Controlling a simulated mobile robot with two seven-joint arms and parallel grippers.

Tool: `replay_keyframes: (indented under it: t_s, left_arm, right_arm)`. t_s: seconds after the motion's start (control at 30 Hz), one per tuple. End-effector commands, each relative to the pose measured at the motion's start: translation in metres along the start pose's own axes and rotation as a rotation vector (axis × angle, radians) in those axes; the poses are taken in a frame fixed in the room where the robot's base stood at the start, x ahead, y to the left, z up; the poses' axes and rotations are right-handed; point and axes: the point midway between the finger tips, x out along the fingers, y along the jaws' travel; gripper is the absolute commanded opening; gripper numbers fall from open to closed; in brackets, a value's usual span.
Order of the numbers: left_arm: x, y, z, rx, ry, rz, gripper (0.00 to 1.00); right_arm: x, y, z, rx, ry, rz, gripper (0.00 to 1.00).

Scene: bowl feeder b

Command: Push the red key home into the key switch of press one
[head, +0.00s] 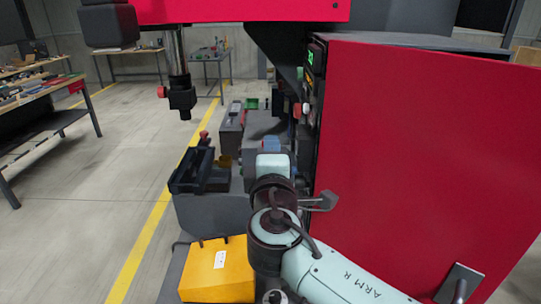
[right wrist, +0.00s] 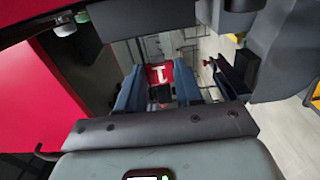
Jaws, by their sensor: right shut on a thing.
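My right gripper (head: 271,146) is in the middle of the head view, in front of the press's left side, with its blue fingers pointing away. In the right wrist view, a red piece with a white T-shaped mark (right wrist: 160,74) shows between the fingertips. I take it to be the red key, held by the shut fingers. In the head view the gripper hides the key. The red press (head: 430,150) fills the right side. Its narrow dark control panel (head: 310,85) has a green display and small buttons, seen nearly edge-on. I cannot make out the key switch. My left gripper is not in view.
A yellow box (head: 221,272) with a white label stands left of my right arm. A dark open toolbox (head: 190,172) sits beyond it. A dark press tool (head: 181,98) hangs at upper left.

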Motion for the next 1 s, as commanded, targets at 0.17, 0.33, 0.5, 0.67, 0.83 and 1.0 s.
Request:
replay_keyframes:
  t_s: [0.17,0.33,0.5,0.67,0.83,1.0]
  left_arm:
    - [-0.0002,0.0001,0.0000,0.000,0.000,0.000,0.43]
    - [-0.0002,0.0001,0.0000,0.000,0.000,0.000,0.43]
    - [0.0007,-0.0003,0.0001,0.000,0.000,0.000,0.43]
    - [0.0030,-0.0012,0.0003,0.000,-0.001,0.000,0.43]
    - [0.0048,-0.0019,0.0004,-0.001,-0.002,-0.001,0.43]
    - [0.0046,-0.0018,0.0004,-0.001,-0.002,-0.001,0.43]
  right_arm:
    - [0.0000,0.0005,0.0002,0.001,0.000,0.000,0.06]
    - [-0.0001,0.0005,0.0002,0.001,0.000,0.000,0.06]
    - [-0.0001,0.0002,0.0008,0.001,0.000,0.000,0.06]
    - [0.0000,-0.0001,0.0026,0.002,0.000,0.000,0.06]
    - [0.0000,-0.0001,0.0041,0.001,0.000,0.000,0.06]
    - [0.0000,0.0003,0.0042,0.001,0.000,0.000,0.06]
